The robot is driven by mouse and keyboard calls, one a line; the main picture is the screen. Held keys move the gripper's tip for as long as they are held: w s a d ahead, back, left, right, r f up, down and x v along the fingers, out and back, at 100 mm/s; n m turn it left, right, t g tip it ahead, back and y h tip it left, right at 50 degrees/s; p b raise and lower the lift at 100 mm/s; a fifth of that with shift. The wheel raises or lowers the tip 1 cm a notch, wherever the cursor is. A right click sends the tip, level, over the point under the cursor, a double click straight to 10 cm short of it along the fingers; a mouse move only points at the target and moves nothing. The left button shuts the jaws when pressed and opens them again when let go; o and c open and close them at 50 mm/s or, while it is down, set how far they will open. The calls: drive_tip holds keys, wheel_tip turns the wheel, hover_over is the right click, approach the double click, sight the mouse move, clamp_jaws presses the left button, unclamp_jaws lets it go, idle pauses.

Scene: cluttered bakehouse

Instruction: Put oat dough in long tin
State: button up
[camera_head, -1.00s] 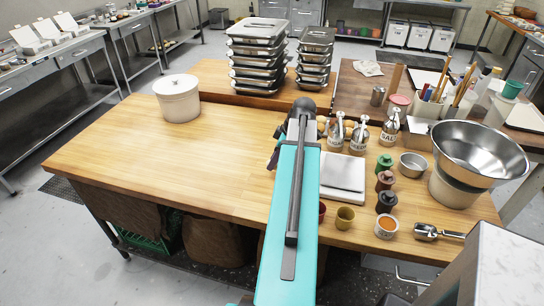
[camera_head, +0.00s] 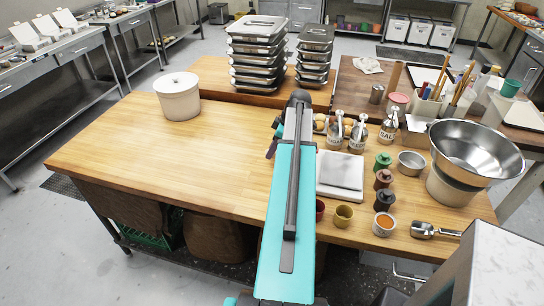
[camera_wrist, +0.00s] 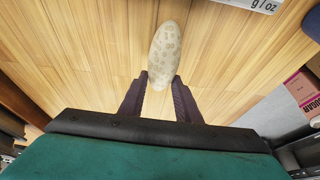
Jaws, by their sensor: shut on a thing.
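The oat dough (camera_wrist: 165,55), a pale oblong loaf with darker flecks, shows in the wrist view. My gripper (camera_wrist: 160,80) is shut on its near end, one dark finger on each side, with wooden boards behind it. I cannot tell how far above the wood it is. In the head view my arm hides most of the gripper; dark parts of it (camera_head: 273,146) show left of the arm, and the dough is hidden. I cannot pick out a long tin in either view.
The wooden table (camera_head: 150,150) is bare on its left, except for a white lidded tub (camera_head: 179,97). Stacked metal pans (camera_head: 258,60) stand behind. A scale (camera_head: 340,174), bottles (camera_head: 358,136), small pots and a large steel bowl (camera_head: 474,153) crowd the right.

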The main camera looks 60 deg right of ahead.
drive_tip(key=shift+f, duration=0.1)
drive_tip(key=shift+f+p, duration=0.95)
drive_tip(key=shift+f, duration=0.7)
drive_tip(key=shift+f, duration=0.1)
drive_tip(key=o, duration=0.8)
drive_tip(key=shift+r, duration=0.2)
drive_tip(key=shift+s, duration=0.1)
drive_tip(key=shift+b+v, duration=0.75)
drive_tip(key=shift+v, duration=0.7)
drive_tip(key=shift+b+v, duration=1.4)
drive_tip(key=shift+v, duration=3.05)
